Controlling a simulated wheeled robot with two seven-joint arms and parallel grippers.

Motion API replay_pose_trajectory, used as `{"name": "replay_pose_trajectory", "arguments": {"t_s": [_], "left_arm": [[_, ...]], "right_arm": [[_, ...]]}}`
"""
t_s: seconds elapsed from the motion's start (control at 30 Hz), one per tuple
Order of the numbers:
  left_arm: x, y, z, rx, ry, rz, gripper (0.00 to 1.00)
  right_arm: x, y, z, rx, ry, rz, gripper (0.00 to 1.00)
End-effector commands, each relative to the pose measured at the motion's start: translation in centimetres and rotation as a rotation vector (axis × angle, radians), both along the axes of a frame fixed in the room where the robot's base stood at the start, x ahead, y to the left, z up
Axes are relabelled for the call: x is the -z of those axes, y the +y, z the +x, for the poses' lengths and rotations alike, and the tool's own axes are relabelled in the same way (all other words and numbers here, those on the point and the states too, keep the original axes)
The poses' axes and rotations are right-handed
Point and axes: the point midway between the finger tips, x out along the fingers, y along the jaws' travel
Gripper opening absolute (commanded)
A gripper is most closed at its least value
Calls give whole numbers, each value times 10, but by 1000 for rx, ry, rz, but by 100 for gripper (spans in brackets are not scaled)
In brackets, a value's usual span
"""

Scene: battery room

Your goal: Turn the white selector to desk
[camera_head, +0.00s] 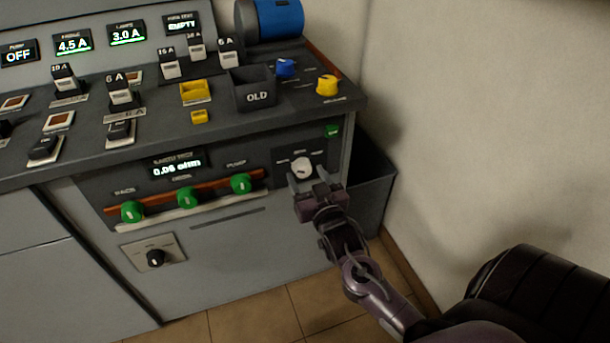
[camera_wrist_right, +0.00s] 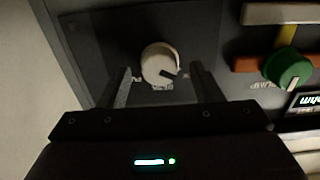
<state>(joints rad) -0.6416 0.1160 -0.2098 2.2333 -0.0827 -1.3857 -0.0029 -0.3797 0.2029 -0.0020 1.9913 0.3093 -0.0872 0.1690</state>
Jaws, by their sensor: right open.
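The white selector (camera_head: 301,167) is a round knob on a dark plate on the console's front, at the right end. In the right wrist view the white selector (camera_wrist_right: 159,64) shows a dark pointer mark toward its lower right, with small labels around it too blurred to read. My right gripper (camera_head: 312,181) is open just in front of it. In the right wrist view the fingers of my right gripper (camera_wrist_right: 163,88) stand one on each side of the knob, with gaps showing. I cannot tell how deep the fingertips reach. My left gripper is not in view.
Green knobs (camera_head: 188,197) sit left of the selector along a reddish bar. A black knob (camera_head: 156,257) is on a plate below. A grey bin (camera_head: 372,185) stands between console and wall (camera_head: 480,120). The console top carries an "OLD" box (camera_head: 256,97) and yellow and blue knobs.

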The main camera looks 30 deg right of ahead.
Motion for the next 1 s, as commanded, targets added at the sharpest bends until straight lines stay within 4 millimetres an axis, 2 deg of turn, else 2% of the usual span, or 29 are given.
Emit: {"name": "replay_pose_trajectory", "arguments": {"t_s": [0.13,0.47,0.8,1.0], "left_arm": [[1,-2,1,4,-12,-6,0],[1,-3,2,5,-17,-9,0],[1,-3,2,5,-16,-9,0],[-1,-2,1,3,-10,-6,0]], "right_arm": [[0,-3,14,1,0,-1,59],[1,-4,17,0,2,-1,59],[1,-4,17,0,2,-1,15],[0,-4,17,1,0,13,15]]}}
